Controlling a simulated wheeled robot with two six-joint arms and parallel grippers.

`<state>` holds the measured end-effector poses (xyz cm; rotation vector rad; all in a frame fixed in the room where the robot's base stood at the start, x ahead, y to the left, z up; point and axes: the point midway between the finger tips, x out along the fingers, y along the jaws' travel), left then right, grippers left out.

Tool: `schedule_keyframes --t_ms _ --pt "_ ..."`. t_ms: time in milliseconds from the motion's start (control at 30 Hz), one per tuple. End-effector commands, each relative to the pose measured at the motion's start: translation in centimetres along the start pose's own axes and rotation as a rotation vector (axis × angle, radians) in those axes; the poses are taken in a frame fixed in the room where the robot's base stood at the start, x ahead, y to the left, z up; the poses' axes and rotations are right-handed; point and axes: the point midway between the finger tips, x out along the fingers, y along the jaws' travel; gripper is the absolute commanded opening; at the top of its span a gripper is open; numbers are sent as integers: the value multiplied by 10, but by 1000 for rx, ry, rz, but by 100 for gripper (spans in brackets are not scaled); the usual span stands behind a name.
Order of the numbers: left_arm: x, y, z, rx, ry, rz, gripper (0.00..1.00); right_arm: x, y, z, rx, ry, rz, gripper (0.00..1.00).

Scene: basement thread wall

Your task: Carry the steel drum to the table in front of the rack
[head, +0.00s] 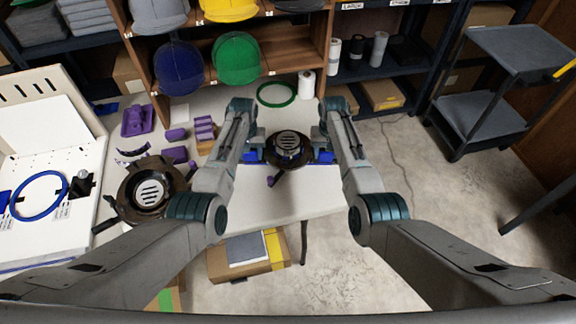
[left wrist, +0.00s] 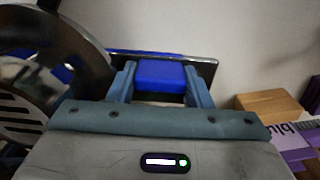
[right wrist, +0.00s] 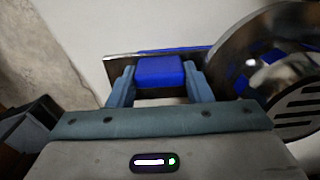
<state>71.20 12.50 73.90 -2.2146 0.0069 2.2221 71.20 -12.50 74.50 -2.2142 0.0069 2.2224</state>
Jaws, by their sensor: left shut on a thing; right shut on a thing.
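My right gripper (head: 323,157) is shut on the right grip, seen in the right wrist view (right wrist: 160,72). I cannot tell whether the drum touches the tabletop.
A similar dark round piece (head: 150,188) and several purple parts (head: 137,120) lie on the table's left. A green hoop (head: 276,94) and white spool (head: 306,84) stand behind the drum. A cart (head: 495,85) is at right. A cardboard box (head: 248,258) sits below.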

Motion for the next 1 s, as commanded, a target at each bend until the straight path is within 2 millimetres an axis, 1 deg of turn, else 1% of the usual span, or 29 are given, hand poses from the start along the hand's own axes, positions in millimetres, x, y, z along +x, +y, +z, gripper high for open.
schedule_keyframes --t_ms 33,100,133,433,500,600,1000 --pt "0 0 0 1 1 1 51 0 0 0 0 1 0 51" --pt "0 0 0 0 0 1 65 0 0 0 0 0 0 65" --pt "0 0 0 0 0 1 67 0 0 0 0 0 0 67" --pt "-1 2 0 1 1 4 67 -1 -2 0 -2 1 -4 67" --pt "-1 3 0 2 2 5 81 -1 -3 0 -2 2 -5 67" --pt "-1 4 0 2 2 7 98 -1 -4 0 -2 2 -6 67" --pt "-2 6 0 4 2 10 98 -2 -6 0 -4 2 -10 67"
